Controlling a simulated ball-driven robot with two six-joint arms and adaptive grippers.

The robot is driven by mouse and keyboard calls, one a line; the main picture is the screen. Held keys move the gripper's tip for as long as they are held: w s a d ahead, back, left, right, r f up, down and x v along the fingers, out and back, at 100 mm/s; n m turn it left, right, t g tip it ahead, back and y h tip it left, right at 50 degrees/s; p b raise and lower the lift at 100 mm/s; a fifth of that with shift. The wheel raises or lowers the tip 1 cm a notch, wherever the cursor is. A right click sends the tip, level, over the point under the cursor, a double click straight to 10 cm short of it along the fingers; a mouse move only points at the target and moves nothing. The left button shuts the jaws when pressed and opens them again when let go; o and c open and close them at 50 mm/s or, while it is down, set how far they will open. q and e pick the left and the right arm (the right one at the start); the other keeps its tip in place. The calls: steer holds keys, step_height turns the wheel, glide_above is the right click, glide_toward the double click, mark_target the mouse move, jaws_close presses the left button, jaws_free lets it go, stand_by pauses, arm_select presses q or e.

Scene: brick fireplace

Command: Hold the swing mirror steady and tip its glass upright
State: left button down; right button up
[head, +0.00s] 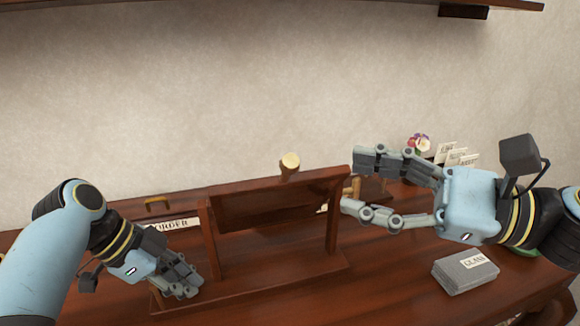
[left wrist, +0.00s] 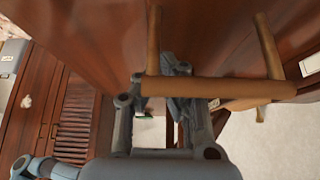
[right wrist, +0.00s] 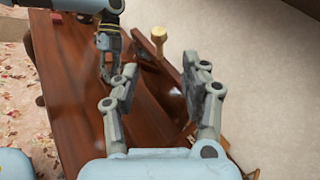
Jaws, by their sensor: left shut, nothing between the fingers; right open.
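The swing mirror's dark wooden stand (head: 213,250) is on the table, with a post at each side and a base board. Its tilted panel (head: 270,206) hangs between the posts, with a pale knob (head: 290,162) at its upper edge. The knob also shows in the right wrist view (right wrist: 158,35). I cannot make out the glass. My left gripper (head: 180,282) is shut and empty beside the left end of the base. My right gripper (head: 357,184) is open by the top of the right post; its fingers (right wrist: 157,90) point toward the stand.
A grey stack with a label (head: 465,272) lies at the right. A flower pot (head: 418,150) and white cards (head: 455,157) stand behind my right gripper. A lettered sign (head: 172,225) is behind the left post. A light wooden bar (left wrist: 215,90) crosses close in the left wrist view.

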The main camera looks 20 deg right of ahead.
mark_target(289, 169)
steer(key=x, duration=0.9)
steer(key=shift+w+a+f, duration=0.1)
steer(key=shift+w+a, duration=0.15)
steer(key=shift+w, duration=0.05)
steer(key=shift+c, duration=0.3)
jaws_close()
